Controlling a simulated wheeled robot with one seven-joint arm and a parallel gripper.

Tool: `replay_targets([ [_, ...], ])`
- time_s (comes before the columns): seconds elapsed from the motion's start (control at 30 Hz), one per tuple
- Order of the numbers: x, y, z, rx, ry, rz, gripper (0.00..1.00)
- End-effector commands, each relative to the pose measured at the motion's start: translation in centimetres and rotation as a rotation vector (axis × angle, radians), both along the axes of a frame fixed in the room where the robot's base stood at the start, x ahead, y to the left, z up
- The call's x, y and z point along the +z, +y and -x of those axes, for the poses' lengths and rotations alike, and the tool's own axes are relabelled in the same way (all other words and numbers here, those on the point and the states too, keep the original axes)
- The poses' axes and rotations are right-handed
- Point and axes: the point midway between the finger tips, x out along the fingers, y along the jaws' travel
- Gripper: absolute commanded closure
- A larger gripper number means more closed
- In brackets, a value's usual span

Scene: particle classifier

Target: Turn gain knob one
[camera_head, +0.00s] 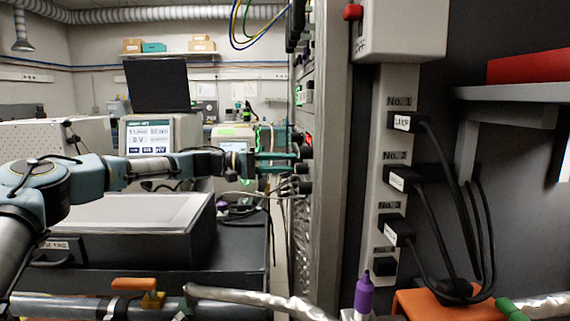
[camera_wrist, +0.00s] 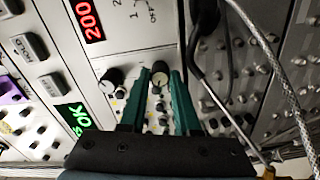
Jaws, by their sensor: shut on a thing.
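My gripper (camera_head: 290,161) reaches right to the rack front, its two green fingers pointing at the panel. In the wrist view, my gripper (camera_wrist: 159,76) has its fingertips on either side of a round knob with a pale face (camera_wrist: 160,78), and it is shut on this knob. A second black knob (camera_wrist: 110,81) sits just left of the fingers. Whether the held knob is gain knob one cannot be told, as no gain label is readable. The fingers hide part of the panel beside the knob.
The wrist view shows a red display (camera_wrist: 90,20), a green display (camera_wrist: 75,117) and a braided cable (camera_wrist: 275,60) right of the fingers. In the head view, cables (camera_head: 262,195) hang by the rack (camera_head: 308,235). A dark bench (camera_head: 240,250) lies below the arm.

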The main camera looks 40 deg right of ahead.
Motion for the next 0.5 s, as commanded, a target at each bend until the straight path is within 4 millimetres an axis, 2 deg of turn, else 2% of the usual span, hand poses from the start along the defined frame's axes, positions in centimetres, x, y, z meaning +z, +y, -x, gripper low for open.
replay_targets([
  [0.17, 0.02, -0.01, -0.08, 0.002, 0.000, 0.001, 1.00],
  [0.2, 0.01, -0.01, -0.08, 0.002, 0.000, 0.001, 0.67],
  [0.43, 0.00, -0.01, -0.04, 0.001, -0.001, 0.001, 0.41],
  [0.5, 0.00, -0.01, -0.03, 0.001, -0.001, 0.001, 0.39],
])
